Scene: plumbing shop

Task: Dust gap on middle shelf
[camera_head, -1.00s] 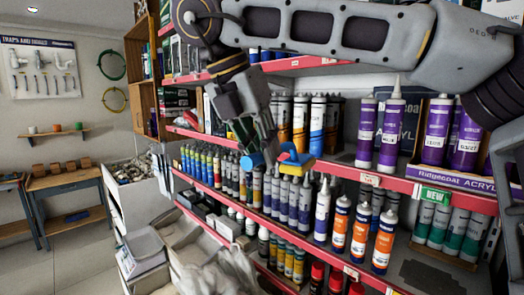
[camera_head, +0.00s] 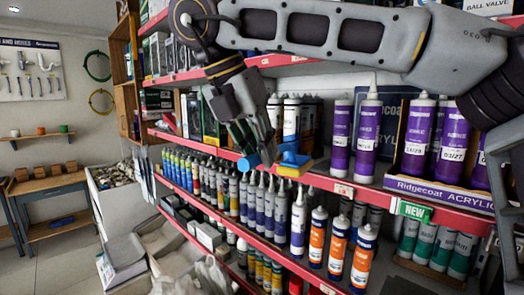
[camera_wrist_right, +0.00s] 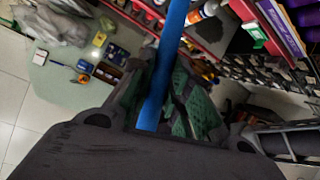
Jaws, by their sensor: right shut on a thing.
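My right gripper (camera_head: 260,148) is shut on the blue handle of a duster, in front of the middle shelf (camera_head: 340,186). The handle's round blue end (camera_head: 249,161) shows on the left of the fingers; the duster's blue and yellow head (camera_head: 294,164) shows on the right, near the shelf's red front edge. I cannot tell whether the head touches the shelf. In the right wrist view the blue handle (camera_wrist_right: 165,62) runs between the green-padded fingers. On the middle shelf, a bare gap (camera_head: 322,172) lies between white-capped tubes (camera_head: 291,118) and purple tubes (camera_head: 367,135). My left gripper is not in view.
Purple tubes in a Ridgecoat display box (camera_head: 430,191) stand right of the gap. The lower shelf holds a close row of upright cartridges (camera_head: 269,205). A green NEW tag (camera_head: 415,211) hangs on the red edge. Free floor (camera_head: 60,265) lies at left.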

